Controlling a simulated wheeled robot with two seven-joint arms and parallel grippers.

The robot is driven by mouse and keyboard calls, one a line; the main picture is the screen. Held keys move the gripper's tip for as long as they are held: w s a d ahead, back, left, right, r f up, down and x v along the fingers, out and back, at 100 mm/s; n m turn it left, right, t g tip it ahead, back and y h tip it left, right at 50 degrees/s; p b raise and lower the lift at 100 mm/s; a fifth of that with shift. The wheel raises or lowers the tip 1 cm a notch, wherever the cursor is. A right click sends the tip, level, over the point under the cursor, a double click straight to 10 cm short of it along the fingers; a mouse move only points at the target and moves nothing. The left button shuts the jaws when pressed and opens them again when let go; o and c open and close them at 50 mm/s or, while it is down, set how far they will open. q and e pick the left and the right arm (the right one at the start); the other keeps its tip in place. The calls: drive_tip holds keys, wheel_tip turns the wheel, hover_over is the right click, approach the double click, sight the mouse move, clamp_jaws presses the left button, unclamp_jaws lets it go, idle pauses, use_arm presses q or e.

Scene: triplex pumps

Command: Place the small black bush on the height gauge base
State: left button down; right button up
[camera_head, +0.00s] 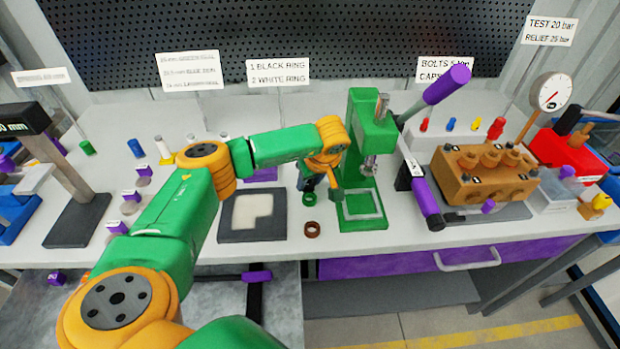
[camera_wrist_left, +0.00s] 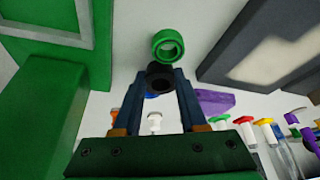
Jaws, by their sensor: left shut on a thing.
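The small black bush (camera_wrist_left: 159,79) shows in the left wrist view between my left gripper's fingertips. My left gripper (camera_head: 308,183) is shut on it, beside the green press and just behind a green ring (camera_head: 309,199) on the bench. The green ring also shows in the left wrist view (camera_wrist_left: 168,44), close past the fingertips. The height gauge stands at the far left with a slanted post, a black "mm" head (camera_head: 22,118) and a dark flat base (camera_head: 76,222). The visible base top is bare. My right gripper is out of view.
The green press (camera_head: 372,130) stands right of my gripper. A brown ring (camera_head: 312,229) lies in front of the green ring. A dark tray (camera_head: 252,232) with a pale inset lies left of the rings. Several small labelled parts stand between tray and gauge. A brown pump block (camera_head: 482,180) is at right.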

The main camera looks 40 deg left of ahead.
use_arm(q)
drive_tip(key=shift+w+f, duration=0.1)
drive_tip(key=shift+f, duration=0.35)
drive_tip(key=shift+c, duration=2.3)
unclamp_jaws()
